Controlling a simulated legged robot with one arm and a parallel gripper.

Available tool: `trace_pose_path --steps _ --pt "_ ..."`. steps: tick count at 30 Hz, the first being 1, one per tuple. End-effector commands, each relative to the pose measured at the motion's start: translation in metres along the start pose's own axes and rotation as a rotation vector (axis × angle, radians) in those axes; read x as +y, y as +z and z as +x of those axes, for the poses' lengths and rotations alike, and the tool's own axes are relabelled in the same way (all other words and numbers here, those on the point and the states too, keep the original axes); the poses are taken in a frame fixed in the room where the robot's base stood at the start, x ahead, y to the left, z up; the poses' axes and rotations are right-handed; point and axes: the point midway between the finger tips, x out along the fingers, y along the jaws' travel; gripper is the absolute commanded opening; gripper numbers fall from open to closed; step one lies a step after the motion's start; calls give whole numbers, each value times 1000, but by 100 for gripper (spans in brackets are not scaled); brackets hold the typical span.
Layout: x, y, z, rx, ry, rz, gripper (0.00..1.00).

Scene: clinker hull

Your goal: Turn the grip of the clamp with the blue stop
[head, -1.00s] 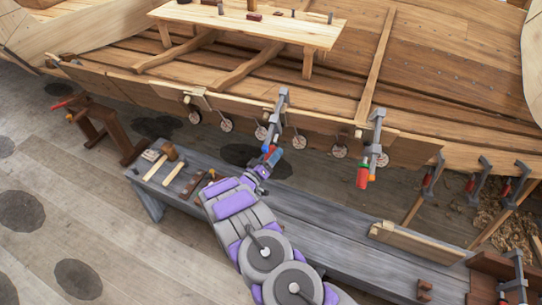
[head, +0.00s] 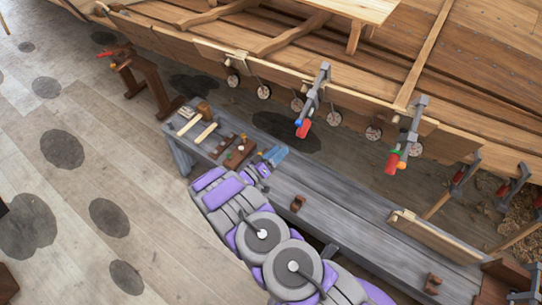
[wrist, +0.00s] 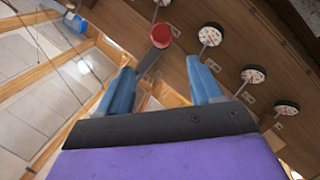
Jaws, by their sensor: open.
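The clamp with the blue stop (head: 316,92) hangs on the hull's plank edge, right of centre in the head view. Its red grip (head: 305,130) points down, with the small blue stop (head: 298,121) at its side. My gripper (head: 275,155) is open and empty, below and left of the grip, with a gap between them. In the wrist view the blue fingers of my gripper (wrist: 160,66) stand apart. A round red grip end (wrist: 160,35) shows beyond them, roughly centred in the gap. I cannot tell its turn angle.
A second clamp (head: 412,125) with a red and green grip and an orange stop hangs to the right. A grey bench (head: 340,205) runs below the hull, with mallets (head: 203,131) and small blocks on it. Round discs (head: 334,118) hang along the plank edge.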

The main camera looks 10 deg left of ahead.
Motion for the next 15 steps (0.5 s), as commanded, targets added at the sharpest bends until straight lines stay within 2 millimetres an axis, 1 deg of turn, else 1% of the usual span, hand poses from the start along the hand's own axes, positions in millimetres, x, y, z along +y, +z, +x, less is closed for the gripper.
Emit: trace_pose_path --steps 1,6,10,15 --pt "0 -1 -8 2 -2 0 65" --pt "0 -1 -24 0 1 0 65" --pt "0 0 -28 -1 2 0 65" --pt "0 0 -28 -1 1 0 65"
